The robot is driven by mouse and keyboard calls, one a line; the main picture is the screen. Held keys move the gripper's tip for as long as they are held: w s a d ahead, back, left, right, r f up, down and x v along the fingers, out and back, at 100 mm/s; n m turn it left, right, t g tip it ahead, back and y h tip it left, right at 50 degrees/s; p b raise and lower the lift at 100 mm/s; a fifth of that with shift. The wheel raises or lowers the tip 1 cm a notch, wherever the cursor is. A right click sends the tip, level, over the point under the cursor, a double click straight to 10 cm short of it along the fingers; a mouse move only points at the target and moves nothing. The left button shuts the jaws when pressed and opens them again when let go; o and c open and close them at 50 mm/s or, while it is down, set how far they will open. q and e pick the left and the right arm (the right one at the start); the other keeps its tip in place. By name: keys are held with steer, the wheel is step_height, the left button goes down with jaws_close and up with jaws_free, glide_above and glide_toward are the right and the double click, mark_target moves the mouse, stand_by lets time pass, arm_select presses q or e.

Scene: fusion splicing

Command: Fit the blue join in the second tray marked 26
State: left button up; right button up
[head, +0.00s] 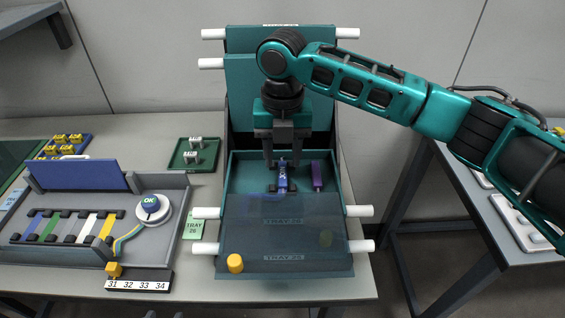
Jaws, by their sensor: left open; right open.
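My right gripper (282,164) points straight down over the far end of the blue join. Its two fingers are apart, one on each side of the join; I cannot tell whether they touch it. A dark see-through cover marked TRAY 26 (285,257) spans the front of the stack. A green TRAY 26 card (194,226) lies left of it. My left gripper is not in view.
Raised teal trays (240,90) stand upright behind, with white side pegs (212,64). A yellow cylinder (235,263) sits on the front cover. The splicer (60,262), with its blue lid up and OK button (149,204), stands left.

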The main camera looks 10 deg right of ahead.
mark_target(282, 173)
step_height(282, 173, up, 9)
steer(key=shift+f+p, duration=0.15)
steer(key=shift+p, duration=0.2)
